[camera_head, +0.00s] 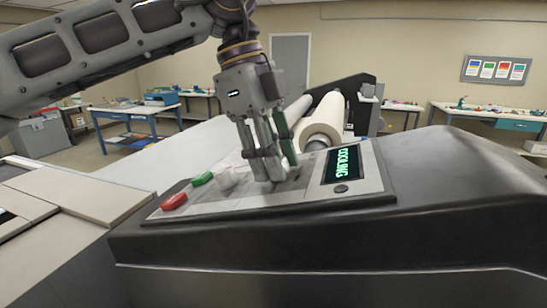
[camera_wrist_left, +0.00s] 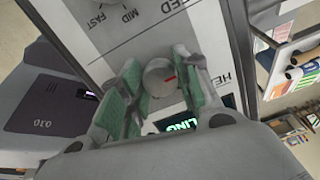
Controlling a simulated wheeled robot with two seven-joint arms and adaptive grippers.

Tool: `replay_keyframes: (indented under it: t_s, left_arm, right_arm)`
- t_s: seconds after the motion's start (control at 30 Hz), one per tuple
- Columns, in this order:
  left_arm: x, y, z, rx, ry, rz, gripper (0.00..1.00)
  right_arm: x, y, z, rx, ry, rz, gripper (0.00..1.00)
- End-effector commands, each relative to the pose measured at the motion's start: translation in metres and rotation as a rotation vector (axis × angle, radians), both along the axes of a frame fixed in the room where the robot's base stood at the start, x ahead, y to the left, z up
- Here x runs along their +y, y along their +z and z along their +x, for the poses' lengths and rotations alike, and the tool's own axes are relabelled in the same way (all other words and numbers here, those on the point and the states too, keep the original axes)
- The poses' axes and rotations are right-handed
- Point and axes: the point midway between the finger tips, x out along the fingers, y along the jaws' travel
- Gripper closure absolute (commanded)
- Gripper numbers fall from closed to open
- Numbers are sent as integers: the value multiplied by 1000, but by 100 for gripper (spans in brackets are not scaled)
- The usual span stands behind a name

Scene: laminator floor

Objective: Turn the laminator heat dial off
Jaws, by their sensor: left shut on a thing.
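The heat dial (camera_wrist_left: 158,80) is a round grey knob with a red mark, on the light control panel (camera_wrist_left: 135,30) of the laminator (camera_head: 440,185). In the left wrist view the red mark lies on the knob's right side, toward the partly hidden "HE" label. My left gripper (camera_head: 273,178) reaches down to the panel, with its green-padded fingers (camera_wrist_left: 160,76) on either side of the dial and shut on it. In the head view the fingers hide the dial. The laminator's screen (camera_head: 344,165) reads "COOLING". My right gripper is out of view.
On the panel left of my gripper are a pale speed knob (camera_head: 228,178), a green button (camera_head: 203,179) and a red button (camera_head: 174,201). A small dark button (camera_head: 341,188) sits below the screen. A white roll (camera_head: 324,118) lies behind. Worktables stand farther back.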

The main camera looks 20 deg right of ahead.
Motion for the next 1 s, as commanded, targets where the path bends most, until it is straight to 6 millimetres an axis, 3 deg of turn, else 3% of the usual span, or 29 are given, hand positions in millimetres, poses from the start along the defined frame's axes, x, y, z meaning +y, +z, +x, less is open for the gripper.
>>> replay_keyframes:
  t_s: [0.27,0.3,0.43,1.0]
  left_arm:
    - [0,2,1,-2,5,-5,91]
    - [0,2,1,-2,5,-5,63]
    - [0,2,1,-1,3,-4,46]
    - [2,9,2,0,1,-1,45]
  right_arm:
    - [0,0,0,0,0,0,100]
    - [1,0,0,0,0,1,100]
    - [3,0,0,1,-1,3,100]
    - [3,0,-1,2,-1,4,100]
